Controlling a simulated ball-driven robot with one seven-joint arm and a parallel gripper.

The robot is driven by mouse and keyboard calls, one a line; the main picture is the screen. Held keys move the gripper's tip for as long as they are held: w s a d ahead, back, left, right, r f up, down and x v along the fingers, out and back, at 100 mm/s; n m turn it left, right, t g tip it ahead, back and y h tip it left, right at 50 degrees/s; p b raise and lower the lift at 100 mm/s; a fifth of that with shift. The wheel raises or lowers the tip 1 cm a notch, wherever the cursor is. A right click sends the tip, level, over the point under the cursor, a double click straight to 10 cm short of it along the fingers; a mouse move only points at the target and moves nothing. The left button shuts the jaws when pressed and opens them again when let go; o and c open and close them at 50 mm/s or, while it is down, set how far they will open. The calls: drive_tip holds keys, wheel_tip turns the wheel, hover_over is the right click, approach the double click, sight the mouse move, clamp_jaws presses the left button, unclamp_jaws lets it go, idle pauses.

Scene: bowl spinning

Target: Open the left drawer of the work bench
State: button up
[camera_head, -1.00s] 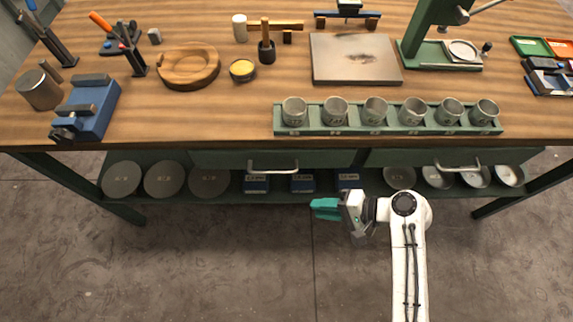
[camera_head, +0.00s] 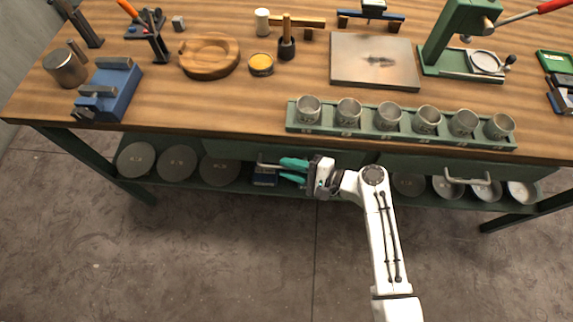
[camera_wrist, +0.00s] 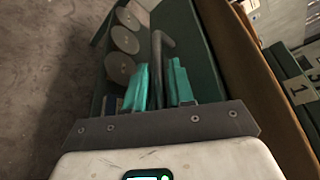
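The green work bench has a left drawer (camera_head: 225,150) under the wooden top, and it looks shut. Its metal bar handle (camera_head: 268,165) is partly covered by my gripper (camera_head: 285,171) in the head view. The wrist view shows the handle (camera_wrist: 158,60) running between the two teal fingers of my gripper (camera_wrist: 161,82). The fingers are apart, with a gap visible beside the bar, so the gripper is open around the handle. The drawer front (camera_wrist: 195,45) lies just to the right of the handle there.
The right drawer (camera_head: 420,165) has its own handle (camera_head: 468,178). A lower shelf holds round discs (camera_head: 178,162) and small boxes (camera_head: 265,178). A cup rack (camera_head: 300,126) stands near the bench's front edge. The floor (camera_head: 200,260) before the bench is clear.

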drive_tip(key=shift+w+a+f, duration=0.15)
drive_tip(key=shift+w+a, duration=0.05)
drive_tip(key=shift+a, duration=0.45)
drive_tip(key=shift+c, duration=0.4)
clamp_jaws()
